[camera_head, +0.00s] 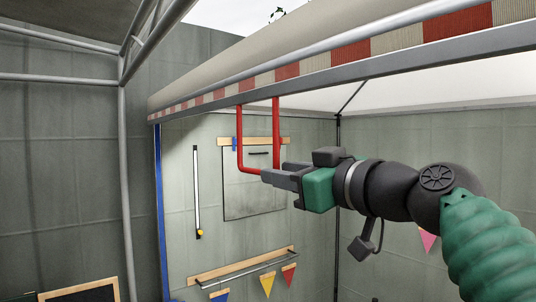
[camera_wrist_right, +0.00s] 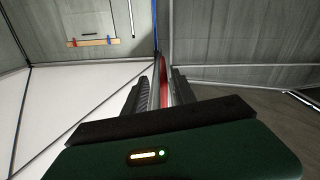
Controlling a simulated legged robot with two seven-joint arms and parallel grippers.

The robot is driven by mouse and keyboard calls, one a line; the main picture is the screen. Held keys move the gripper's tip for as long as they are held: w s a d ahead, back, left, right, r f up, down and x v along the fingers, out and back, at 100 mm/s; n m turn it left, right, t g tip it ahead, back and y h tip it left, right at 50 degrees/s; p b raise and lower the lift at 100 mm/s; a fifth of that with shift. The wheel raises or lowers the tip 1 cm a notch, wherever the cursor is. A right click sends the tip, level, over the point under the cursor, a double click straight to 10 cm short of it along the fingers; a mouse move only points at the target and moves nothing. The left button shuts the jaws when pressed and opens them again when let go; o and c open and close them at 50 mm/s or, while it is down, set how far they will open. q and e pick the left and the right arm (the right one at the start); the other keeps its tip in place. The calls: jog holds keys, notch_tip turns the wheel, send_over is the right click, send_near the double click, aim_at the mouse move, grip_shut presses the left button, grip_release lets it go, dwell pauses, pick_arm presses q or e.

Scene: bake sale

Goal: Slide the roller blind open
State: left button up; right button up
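The roller blind (camera_head: 330,29) is a long beige roll along the top, with a red-and-white striped edge (camera_head: 288,72) and a grey bar under it. A red U-shaped handle (camera_head: 240,135) hangs below the bar. My right gripper (camera_head: 268,178) comes in from the right at the handle's lower crosspiece. In the right wrist view the red handle (camera_wrist_right: 163,72) lies between the two fingers (camera_wrist_right: 163,95), which look closed on it. The fingers hide part of the crosspiece. My left gripper is not in view.
A blue post (camera_head: 158,210) and a grey frame pole (camera_head: 125,190) stand at the left. A framed panel (camera_head: 252,195) and a wooden rail with pennants (camera_head: 240,263) are on the wall behind. The space below the handle looks clear.

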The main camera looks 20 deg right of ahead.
aim_at(243, 168)
jog(key=x, duration=0.2)
jog(key=p+x, duration=0.1)
jog(key=x, duration=0.1)
jog(key=p+x, duration=0.1)
jog(key=x, duration=0.2)
jog(key=shift+a+f, duration=0.25)
jog(key=shift+a, duration=0.1)
jog(key=shift+d, duration=0.45)
jog(key=c, duration=0.5)
grip_shut()
jog(key=shift+a, duration=0.45)
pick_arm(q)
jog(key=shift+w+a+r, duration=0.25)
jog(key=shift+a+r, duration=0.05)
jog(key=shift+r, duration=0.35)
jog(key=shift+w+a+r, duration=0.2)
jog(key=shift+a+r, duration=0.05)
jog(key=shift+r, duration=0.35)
pick_arm(e)
jog(key=shift+d, duration=0.2)
